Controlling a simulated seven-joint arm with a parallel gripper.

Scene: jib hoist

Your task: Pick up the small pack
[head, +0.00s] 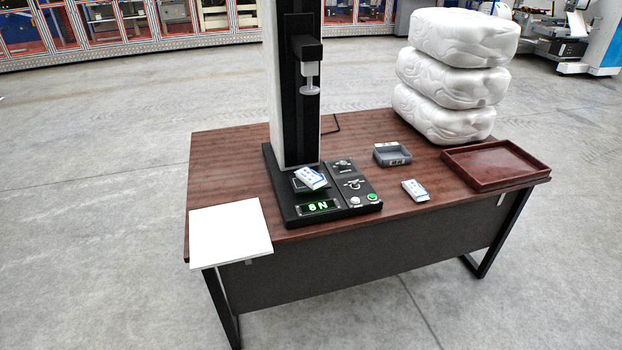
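Two white-and-blue packs show in the head view. One pack (415,190) lies on the table to the right of the black machine base, near the table's front edge. The other pack (312,178) rests tilted on the small plate of the machine, below its press head (309,89) and apart from it. The pack on the table looks slightly smaller, but I cannot be sure. My gripper is not in view.
The machine (362,207) has a tall column and a lit green display (318,207). A grey bin (392,154) and a brown tray (452,166) stand on the brown table (225,160). White stacked bundles (448,85) are at the back right. A white sheet (230,233) lies front left.

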